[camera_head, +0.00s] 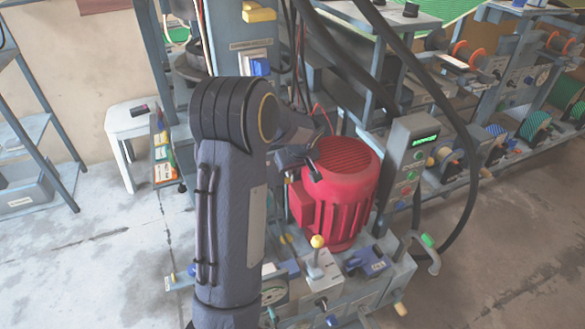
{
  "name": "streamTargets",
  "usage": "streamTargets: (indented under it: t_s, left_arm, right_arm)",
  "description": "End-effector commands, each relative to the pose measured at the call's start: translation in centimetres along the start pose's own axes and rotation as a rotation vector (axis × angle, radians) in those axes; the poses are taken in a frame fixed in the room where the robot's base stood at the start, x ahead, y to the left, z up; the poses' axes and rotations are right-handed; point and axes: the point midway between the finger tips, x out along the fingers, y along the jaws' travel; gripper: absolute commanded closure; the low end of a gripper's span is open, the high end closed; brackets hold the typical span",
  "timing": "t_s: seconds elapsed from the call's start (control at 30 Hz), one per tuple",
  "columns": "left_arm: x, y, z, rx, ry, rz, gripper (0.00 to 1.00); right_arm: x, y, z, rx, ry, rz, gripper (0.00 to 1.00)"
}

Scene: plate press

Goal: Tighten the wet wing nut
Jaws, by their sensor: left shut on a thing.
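My left arm comes up from the bottom of the head view and bends at a dark elbow. My left gripper (306,160) is at the upper left side of the red motor (345,185), small and partly hidden by my own arm. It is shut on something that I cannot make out. I cannot pick out the wing nut, or any wetness, in this view. My right gripper is not in view.
A grey control box (408,165) with a green display stands right of the motor. A yellow-knobbed lever (317,242) rises in front of it. Thick black hoses arch over the right side. A white stool (128,125) stands left; the floor at lower right is clear.

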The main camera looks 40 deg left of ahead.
Motion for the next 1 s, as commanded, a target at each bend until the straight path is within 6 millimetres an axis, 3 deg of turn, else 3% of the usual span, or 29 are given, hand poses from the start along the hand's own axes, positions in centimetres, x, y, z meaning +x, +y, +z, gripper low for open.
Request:
streamTargets:
  t_s: [0.07, 0.1, 0.2, 0.67, 0.97, 1.0]
  left_arm:
    - [0.1, 0.0, 0.1, 0.000, -0.002, 0.000, 1.00]
    - [0.1, 0.0, 0.1, 0.000, -0.002, 0.000, 0.81]
    - [0.0, 0.0, 0.1, 0.000, -0.002, 0.001, 0.68]
    - [0.1, 0.1, 0.1, -0.012, -0.001, 0.031, 0.68]
    - [0.5, -0.9, 0.1, -0.105, 0.002, 0.241, 0.68]
    - [-0.9, -0.8, -0.1, -0.098, 0.003, 0.242, 0.68]
  right_arm:
    - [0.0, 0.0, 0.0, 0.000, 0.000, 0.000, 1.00]
    - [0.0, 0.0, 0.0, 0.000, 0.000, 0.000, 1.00]
    - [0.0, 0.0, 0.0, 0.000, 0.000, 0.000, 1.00]
    - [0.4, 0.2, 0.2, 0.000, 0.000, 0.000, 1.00]
    - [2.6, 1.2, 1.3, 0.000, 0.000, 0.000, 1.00]
    - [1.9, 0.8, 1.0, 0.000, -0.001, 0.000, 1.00]
